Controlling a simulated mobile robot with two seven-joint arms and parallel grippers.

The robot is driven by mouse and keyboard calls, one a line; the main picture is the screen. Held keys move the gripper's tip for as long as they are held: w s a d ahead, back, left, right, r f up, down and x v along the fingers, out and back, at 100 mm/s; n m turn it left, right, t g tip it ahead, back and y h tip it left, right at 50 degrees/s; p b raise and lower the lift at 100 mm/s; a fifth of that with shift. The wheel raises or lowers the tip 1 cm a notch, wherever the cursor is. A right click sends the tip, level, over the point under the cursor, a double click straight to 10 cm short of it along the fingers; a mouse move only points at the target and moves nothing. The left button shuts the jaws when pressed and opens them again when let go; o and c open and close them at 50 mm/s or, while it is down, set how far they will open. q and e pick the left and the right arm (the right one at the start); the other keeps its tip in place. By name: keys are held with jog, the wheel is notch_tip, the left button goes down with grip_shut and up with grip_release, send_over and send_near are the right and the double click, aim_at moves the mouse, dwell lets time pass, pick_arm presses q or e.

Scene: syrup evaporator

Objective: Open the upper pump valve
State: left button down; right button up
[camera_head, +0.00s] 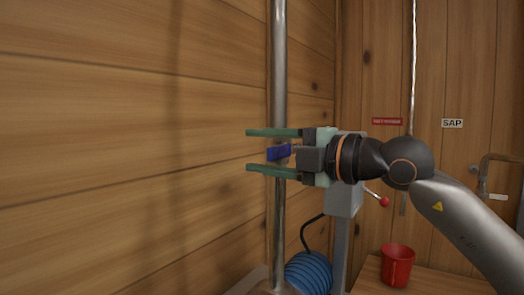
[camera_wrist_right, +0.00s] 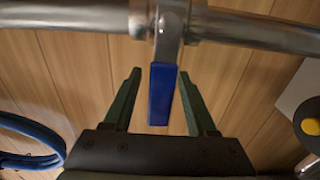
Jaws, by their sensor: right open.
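The upper pump valve has a blue handle (camera_head: 278,153) on a vertical metal pipe (camera_head: 279,60) by the wood wall. In the right wrist view the blue handle (camera_wrist_right: 161,94) sticks out from the pipe (camera_wrist_right: 75,14) at a metal fitting (camera_wrist_right: 168,30). My right gripper (camera_head: 248,150) is open, with one finger above and one below the handle in the head view. In the wrist view its green fingers (camera_wrist_right: 158,80) stand on both sides of the handle, with gaps visible on each side. My left gripper is not in view.
A grey post-mounted box (camera_head: 345,202) with a red-knobbed lever (camera_head: 384,202) stands behind my right wrist. A blue coiled hose (camera_head: 308,273) lies below. A red cup (camera_head: 397,265) stands on a wooden surface at lower right. A SAP label (camera_head: 452,123) is on the back wall.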

grip_shut()
dwell(0.3)
dwell(1.1)
